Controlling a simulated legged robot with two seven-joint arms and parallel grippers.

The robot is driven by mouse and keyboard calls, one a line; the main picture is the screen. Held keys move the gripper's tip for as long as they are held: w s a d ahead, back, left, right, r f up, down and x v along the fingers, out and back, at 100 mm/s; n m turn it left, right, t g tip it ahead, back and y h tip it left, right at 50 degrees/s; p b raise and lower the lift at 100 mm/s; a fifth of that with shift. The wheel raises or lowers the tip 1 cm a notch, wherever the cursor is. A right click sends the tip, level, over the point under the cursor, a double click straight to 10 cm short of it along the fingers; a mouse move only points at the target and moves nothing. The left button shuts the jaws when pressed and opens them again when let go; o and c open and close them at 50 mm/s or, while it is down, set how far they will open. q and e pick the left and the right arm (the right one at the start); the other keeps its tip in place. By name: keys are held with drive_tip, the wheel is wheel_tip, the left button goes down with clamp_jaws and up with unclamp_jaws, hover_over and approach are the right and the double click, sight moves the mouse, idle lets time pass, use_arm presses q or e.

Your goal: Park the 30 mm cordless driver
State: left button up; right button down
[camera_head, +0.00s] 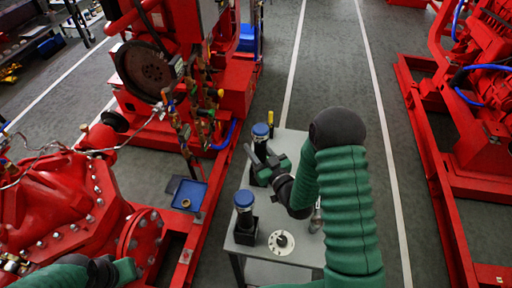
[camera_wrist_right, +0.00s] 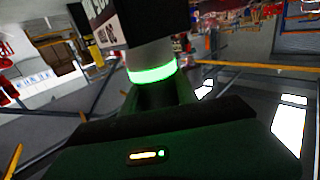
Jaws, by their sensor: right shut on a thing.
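A driver with a blue top and black body (camera_head: 261,131) stands at the far left of the grey table, in or over a dark square holder. My right gripper (camera_head: 268,164) is shut on it from the right side; the fingertips are hard to make out. In the right wrist view a black body with white lettering (camera_wrist_right: 105,22), a grey collar and a glowing green ring stand close in front of the gripper. A second blue-topped driver (camera_head: 244,201) stands in a black square holder nearer the front. My left gripper (camera_head: 122,270) is at the bottom left, its jaws unclear.
The grey table (camera_head: 262,222) also bears a white round disc (camera_head: 282,242) and a small yellow-topped thing (camera_head: 271,118). A red pumpset (camera_head: 75,205) fills the left, with a blue tray (camera_head: 190,196) beside it. Red frames stand at right. Floor right of the table is clear.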

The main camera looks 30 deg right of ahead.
drive_tip(key=shift+f+b, duration=0.35)
drive_tip(key=shift+f, duration=0.05)
drive_tip(key=c, duration=0.9)
unclamp_jaws()
drive_tip(key=shift+o, duration=0.2)
drive_tip(key=shift+s+f, duration=0.1)
drive_tip(key=shift+s, duration=0.15)
drive_tip(key=s, duration=0.2)
drive_tip(key=s+b, duration=0.1)
drive_tip(key=s, duration=0.4)
drive_tip(key=shift+s+d, duration=0.3)
drive_tip(key=shift+s, duration=0.1)
drive_tip(key=p, duration=0.7)
approach(263, 160)
drive_tip(key=shift+s+d, duration=0.15)
drive_tip(key=shift+s, duration=0.95)
